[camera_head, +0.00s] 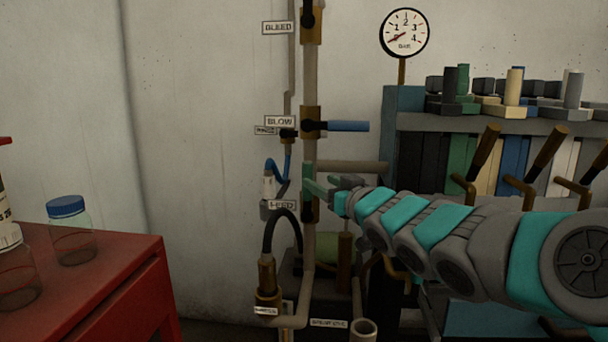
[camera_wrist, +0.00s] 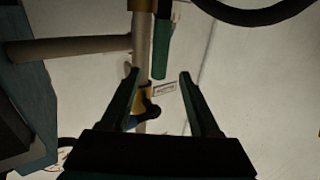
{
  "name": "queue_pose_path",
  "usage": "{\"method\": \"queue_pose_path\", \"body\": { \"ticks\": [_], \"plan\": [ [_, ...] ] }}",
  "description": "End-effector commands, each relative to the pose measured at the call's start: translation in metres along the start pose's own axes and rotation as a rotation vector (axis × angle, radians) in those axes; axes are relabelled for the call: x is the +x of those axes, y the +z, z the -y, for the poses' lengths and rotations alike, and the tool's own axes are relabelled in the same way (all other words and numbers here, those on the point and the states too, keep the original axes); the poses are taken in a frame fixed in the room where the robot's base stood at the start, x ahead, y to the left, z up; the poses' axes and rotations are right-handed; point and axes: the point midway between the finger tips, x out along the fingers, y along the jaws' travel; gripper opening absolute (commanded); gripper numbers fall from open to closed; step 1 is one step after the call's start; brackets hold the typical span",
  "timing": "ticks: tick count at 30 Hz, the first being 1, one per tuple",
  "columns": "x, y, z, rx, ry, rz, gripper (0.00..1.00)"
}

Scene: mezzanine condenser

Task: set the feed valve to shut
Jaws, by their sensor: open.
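The feed valve (camera_head: 310,207) is a brass body on the vertical pipe, beside the FEED label (camera_head: 281,205). Its green lever (camera_head: 307,180) points up, in line with the pipe. The wrist view is turned upside down; there the green lever (camera_wrist: 161,48) hangs from the brass body at the top edge. My gripper (camera_head: 322,184) comes from the right with its green fingers close to the lever. In the wrist view the gripper (camera_wrist: 158,73) is open and empty, and the lever appears just beyond the gap between the fingertips. Whether a finger touches it I cannot tell.
Above is the BLOW valve (camera_head: 311,126) with a blue lever (camera_head: 348,126) pointing right. A horizontal pipe (camera_head: 350,166) runs right of the riser. A black hose (camera_head: 279,222) arches at lower left. A red cabinet (camera_head: 95,275) with jars stands left; a rack (camera_head: 480,125) stands right.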

Motion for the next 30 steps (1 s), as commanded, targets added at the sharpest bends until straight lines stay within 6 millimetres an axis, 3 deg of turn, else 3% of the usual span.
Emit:
{"method": "queue_pose_path", "body": {
  "ticks": [8, 19, 30],
  "plan": [
    [0.022, 0.003, 0.0, -0.001, 0.001, 0.006, 0.62],
    [0.068, 0.001, 0.0, -0.001, 0.001, 0.004, 0.62],
    [0.076, 0.001, -0.001, -0.001, 0.002, 0.004, 0.62]
  ]
}}
